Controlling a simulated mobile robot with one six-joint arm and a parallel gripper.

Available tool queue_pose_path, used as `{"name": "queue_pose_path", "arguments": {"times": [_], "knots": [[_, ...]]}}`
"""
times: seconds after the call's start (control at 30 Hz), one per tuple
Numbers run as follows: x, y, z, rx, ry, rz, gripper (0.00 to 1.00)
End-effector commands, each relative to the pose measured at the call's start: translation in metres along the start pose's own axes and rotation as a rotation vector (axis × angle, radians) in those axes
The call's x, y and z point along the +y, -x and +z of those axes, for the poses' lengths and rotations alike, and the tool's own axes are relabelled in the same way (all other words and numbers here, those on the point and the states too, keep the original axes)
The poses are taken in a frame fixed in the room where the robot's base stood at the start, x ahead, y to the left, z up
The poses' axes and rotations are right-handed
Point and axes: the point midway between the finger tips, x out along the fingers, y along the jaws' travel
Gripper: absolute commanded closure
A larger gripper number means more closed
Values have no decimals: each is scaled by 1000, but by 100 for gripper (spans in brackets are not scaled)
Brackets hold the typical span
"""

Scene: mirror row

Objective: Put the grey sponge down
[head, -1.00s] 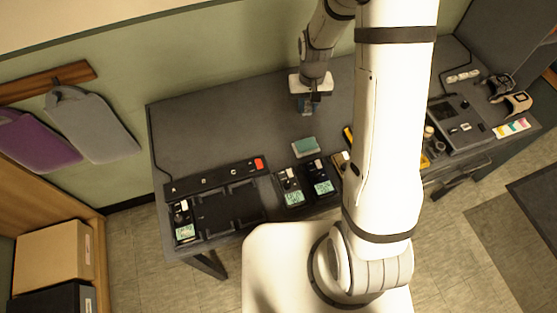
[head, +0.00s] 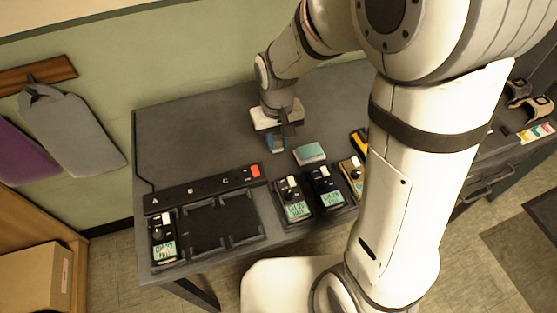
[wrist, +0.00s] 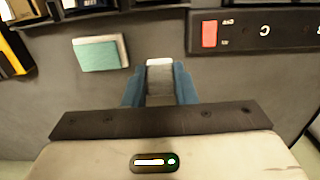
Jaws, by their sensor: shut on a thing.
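My gripper (head: 278,142) is over the back half of the dark desk (head: 190,115), left of a teal and white block (head: 310,153) that lies on the desktop. In the wrist view, my gripper's blue fingers (wrist: 159,84) are shut on the grey sponge (wrist: 160,86), which has a pale end. The block also shows in the wrist view (wrist: 97,54), apart from the fingers. In the head view the sponge is mostly hidden by the fingers. I cannot tell whether it touches the desk.
A lettered rail with a red square (head: 255,171) and a dark tray (head: 215,222) lie in front of my gripper. Several handheld devices (head: 295,205) stand at the front right, one (head: 163,240) at the left. The desktop left of my gripper is clear.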

Motion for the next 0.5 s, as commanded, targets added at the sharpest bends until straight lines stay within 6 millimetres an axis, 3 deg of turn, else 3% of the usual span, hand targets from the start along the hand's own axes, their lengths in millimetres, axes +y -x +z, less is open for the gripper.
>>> {"name": "queue_pose_path", "arguments": {"times": [0.1,0.5], "knots": [[0,-20,0,-3,0,0,93],[0,-65,0,-1,0,0,93]]}}
